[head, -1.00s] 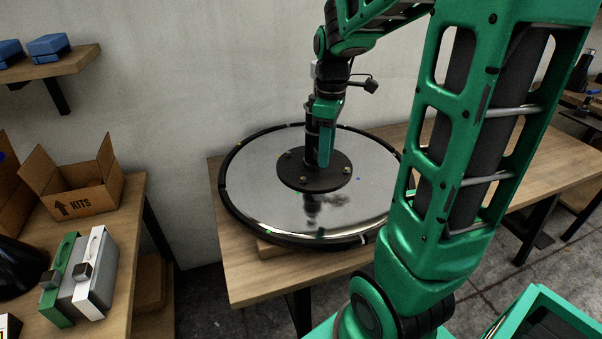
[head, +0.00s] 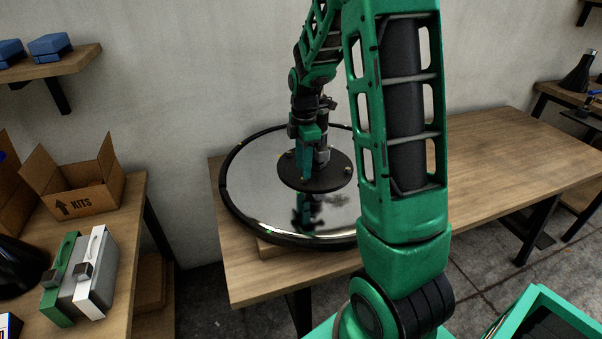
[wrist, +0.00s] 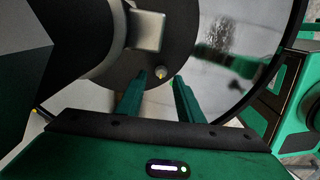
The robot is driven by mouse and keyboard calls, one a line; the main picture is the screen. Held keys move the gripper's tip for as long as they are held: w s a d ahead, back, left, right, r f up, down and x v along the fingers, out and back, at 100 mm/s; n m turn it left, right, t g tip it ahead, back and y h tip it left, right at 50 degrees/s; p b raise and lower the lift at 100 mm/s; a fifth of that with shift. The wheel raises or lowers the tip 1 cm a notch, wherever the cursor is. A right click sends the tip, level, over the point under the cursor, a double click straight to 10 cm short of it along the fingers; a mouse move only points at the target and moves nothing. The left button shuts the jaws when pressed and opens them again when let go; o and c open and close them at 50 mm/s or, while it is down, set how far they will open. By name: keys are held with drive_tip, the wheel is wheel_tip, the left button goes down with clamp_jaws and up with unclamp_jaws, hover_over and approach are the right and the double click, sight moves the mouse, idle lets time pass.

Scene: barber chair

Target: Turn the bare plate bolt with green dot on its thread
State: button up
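The dark round plate (head: 331,181) lies on the large mirror-like disc (head: 252,188), with a dark post rising from its middle. A brass-coloured bolt (wrist: 162,73) sits near the plate's edge in the wrist view. My gripper (wrist: 160,77) is open, its two green fingers showing on either side of that bolt. I cannot tell whether they touch it or reach its depth. In the head view my gripper (head: 304,178) points down over the plate's front left, beside the post. Another bolt (head: 347,170) shows at the plate's right. I see no green dot on a bolt thread.
The disc stands on a wooden table (head: 500,160), whose right part is bare. A grey wall (head: 180,80) stands close behind. A side table at left holds an open KITS box (head: 80,200) and cases (head: 95,275). My arm hides the disc's right part.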

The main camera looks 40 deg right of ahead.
drive_tip(key=shift+f, duration=1.5)
clamp_jaws()
drive_tip(key=shift+m, duration=0.3)
